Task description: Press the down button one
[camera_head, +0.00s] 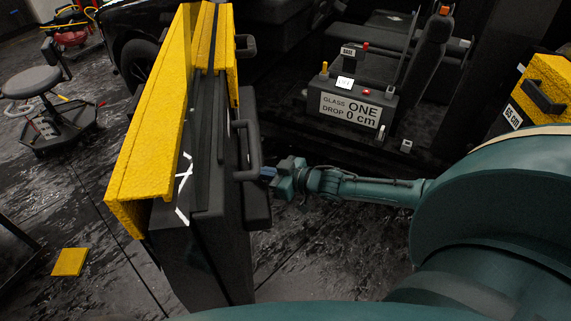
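A dark control box (362,98) stands in the open car, with a sign (350,109) reading "GLASS DROP ONE 0 cm". I cannot tell which control is the down button one. My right gripper (268,175) is far left of the box, beside the lower end of a black handle (247,150) on a tall black and yellow door-like panel (150,125). Whether its fingers grip the handle is unclear. My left gripper is out of view.
A yellow block with a black handle (543,97) stands at the right. A stool (42,90) and a yellow square (70,262) are on the left floor. My arm crosses the lower right.

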